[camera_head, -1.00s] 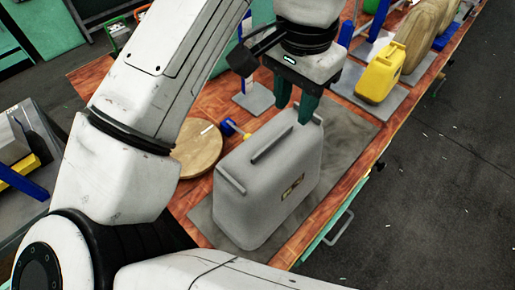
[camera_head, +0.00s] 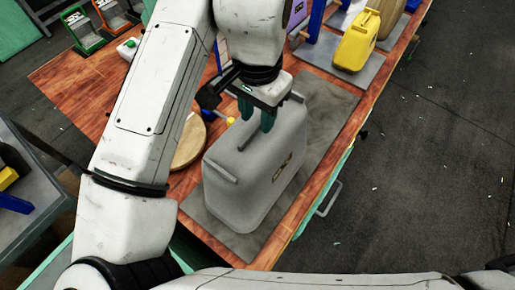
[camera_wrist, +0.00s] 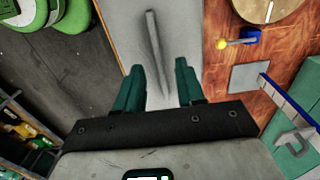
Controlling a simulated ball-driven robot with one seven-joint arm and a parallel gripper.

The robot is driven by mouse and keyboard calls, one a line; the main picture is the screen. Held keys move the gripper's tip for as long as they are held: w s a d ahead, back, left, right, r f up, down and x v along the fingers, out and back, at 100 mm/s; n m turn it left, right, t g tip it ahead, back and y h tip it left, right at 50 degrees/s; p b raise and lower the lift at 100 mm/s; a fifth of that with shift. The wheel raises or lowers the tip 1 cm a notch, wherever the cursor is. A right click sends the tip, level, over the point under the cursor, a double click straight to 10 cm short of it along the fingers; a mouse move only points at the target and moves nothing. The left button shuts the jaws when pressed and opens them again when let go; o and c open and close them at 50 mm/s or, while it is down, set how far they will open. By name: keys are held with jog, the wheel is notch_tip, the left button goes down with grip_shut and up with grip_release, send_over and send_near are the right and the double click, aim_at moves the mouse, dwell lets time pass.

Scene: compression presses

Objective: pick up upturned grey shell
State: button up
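The upturned grey shell (camera_head: 240,186) is a large canister-like body standing on a dark grey mat (camera_head: 327,120) on the wooden bench. It has a raised ridge along its top and a small yellow-black label on its side. My gripper (camera_head: 257,122) points down over the top of the shell, its green fingers at the far part of the ridge. In the wrist view my gripper (camera_wrist: 158,76) is open, its fingers apart to either side of the line of the ridge (camera_wrist: 155,45). I cannot tell whether the fingers touch the shell.
A round wooden disc (camera_head: 188,143) lies left of the shell, beside a small blue-and-yellow part (camera_head: 222,115). A yellow canister (camera_head: 356,44) stands on another mat farther back. Green and orange frames (camera_head: 84,33) are at the far left. Open floor lies right of the bench.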

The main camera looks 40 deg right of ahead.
jog(key=shift+f, duration=0.95)
grip_shut()
dwell(0.7)
